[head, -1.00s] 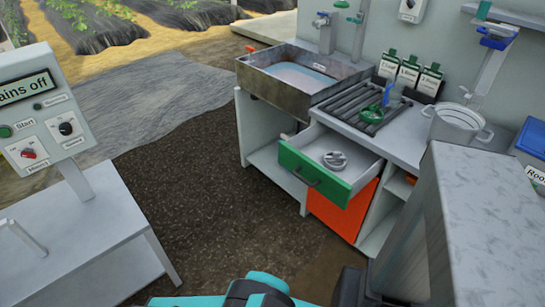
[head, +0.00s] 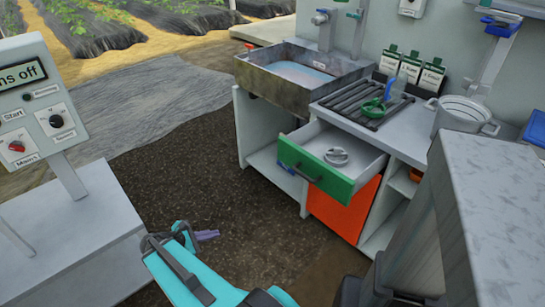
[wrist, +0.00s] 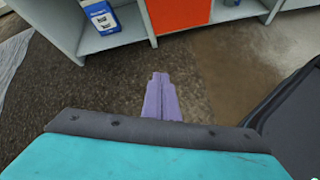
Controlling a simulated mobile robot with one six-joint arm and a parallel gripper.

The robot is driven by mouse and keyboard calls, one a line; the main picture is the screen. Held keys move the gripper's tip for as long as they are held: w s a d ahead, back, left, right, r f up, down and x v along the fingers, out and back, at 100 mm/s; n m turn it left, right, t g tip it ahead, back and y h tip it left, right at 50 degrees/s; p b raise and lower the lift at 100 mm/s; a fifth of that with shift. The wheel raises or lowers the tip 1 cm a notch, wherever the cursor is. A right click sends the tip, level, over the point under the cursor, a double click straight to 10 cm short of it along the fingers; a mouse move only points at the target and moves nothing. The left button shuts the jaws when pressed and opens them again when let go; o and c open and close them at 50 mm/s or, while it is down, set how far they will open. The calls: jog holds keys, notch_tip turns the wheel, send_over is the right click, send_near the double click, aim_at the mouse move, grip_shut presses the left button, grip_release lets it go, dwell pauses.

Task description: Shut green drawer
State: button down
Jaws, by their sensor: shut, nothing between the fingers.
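The green drawer (head: 314,171) is pulled out of the bench below the counter, with a dark handle on its green front. A round whitish fitting (head: 336,156) lies inside it. My gripper (head: 208,236) is in the lower left middle of the head view, over the dark ground, apart from the drawer and left of and below it in the picture. Its purple fingers also show in the wrist view (wrist: 161,95), shut and empty, pointing toward the bench base. The green drawer is not seen in the wrist view.
An orange front (head: 343,208) sits below the drawer; it also shows in the wrist view (wrist: 180,14). A metal sink (head: 300,76) is left of the counter. A control panel (head: 38,108) stands at left. Open dark ground lies between.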

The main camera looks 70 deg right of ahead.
aim_at(279, 149)
jog(key=s+d+r+n+g+h+b, duration=0.1)
jog(key=s+d+r+n+g+h, duration=0.1)
jog(key=d+r, duration=0.7)
jog(key=s+d+r+n+g+h+b, duration=0.1)
jog(key=s+d+r+h, duration=0.3)
jog(key=d+r, duration=0.5)
jog(key=shift+s+d+r+n+g+b, duration=0.4)
jog(key=shift+s+r+n+b, duration=0.1)
jog(key=shift+r+n+b, duration=0.15)
jog(key=shift+x, duration=7)
